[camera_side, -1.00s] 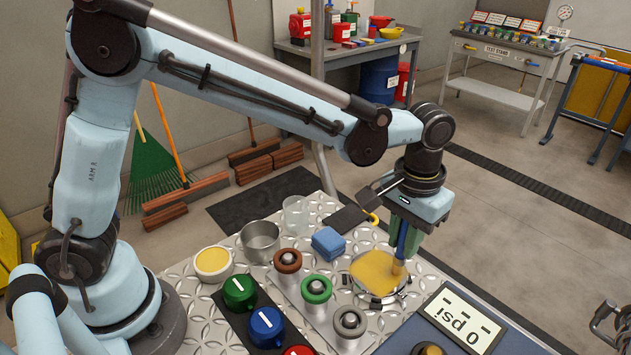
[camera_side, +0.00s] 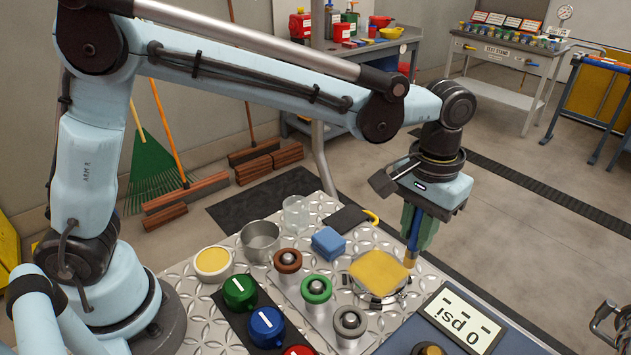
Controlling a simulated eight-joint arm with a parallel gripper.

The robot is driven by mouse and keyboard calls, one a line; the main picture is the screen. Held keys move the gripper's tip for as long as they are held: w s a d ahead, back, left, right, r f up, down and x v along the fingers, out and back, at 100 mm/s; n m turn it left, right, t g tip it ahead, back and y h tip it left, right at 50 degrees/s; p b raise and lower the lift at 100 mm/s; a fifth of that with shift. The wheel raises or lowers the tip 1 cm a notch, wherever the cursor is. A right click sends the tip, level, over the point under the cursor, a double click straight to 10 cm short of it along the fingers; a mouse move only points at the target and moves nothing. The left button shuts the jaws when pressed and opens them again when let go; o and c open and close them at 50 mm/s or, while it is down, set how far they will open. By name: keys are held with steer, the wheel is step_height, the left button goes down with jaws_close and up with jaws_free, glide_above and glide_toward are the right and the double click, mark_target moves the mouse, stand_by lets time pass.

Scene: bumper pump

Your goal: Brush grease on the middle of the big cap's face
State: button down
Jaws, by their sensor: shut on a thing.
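The big cap (camera_side: 381,277) lies on the metal plate, a round piece with a metal rim. My gripper (camera_side: 417,232) is shut on a brush (camera_side: 411,250) with a blue handle and a tan tip, pointing down. The brush tip is at the right edge of the cap; I cannot tell whether it touches. A white-rimmed pot of yellow grease (camera_side: 212,263) stands at the left of the plate.
A metal cup (camera_side: 261,241), a clear beaker (camera_side: 296,213) and a blue sponge (camera_side: 328,242) stand behind. Brown, green and grey ring-shaped fittings (camera_side: 316,289) stand left of the cap. Green and blue knobs (camera_side: 266,325) and a gauge display (camera_side: 461,318) are in front.

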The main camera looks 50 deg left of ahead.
steer(key=shift+r, duration=2.3)
